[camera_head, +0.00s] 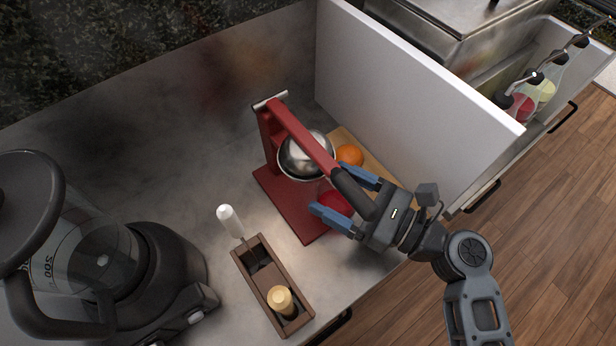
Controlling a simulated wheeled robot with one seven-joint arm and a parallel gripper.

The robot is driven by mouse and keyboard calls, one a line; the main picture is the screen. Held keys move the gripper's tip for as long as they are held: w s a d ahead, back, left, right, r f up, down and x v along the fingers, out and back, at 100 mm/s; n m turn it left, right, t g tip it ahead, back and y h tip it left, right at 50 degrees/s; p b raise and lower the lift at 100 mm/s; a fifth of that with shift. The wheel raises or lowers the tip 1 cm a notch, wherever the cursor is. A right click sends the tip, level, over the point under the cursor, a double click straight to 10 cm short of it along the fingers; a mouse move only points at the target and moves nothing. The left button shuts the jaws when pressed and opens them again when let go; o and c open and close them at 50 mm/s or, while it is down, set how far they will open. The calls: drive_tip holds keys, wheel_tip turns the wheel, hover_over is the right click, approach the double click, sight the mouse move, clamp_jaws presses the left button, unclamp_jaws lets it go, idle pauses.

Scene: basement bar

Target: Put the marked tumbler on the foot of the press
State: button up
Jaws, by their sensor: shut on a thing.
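The red press (300,135) stands on the counter with its metal bowl (294,158) and a long lever that slopes toward the front right. Its flat red foot (288,208) lies below the bowl. My gripper (332,189) reaches in from the right, with its blue fingers on either side of a small, partly clear tumbler with bright red on it (336,204). It is shut on this tumbler, at the right part of the foot. The lever's black grip crosses above and hides part of the tumbler and fingers. I cannot tell whether the tumbler touches the foot.
An orange (349,155) sits on a wooden board (377,178) behind my gripper. A white partition (420,85) rises at the right. A wooden caddy (258,272) with tools stands in front of the press. A dark blender (130,270) fills the lower left.

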sight(321, 185)
drive_tip(key=shift+b+x, duration=0.6)
drive_tip(key=shift+x, duration=2.5)
drive_tip(key=shift+f+b, duration=0.3)
drive_tip(key=shift+b, duration=0.25)
drive_tip(key=shift+f, duration=0.1)
drive_tip(key=o, duration=1.2)
drive_tip(key=p+v, duration=0.1)
drive_tip(key=v, duration=1.1)
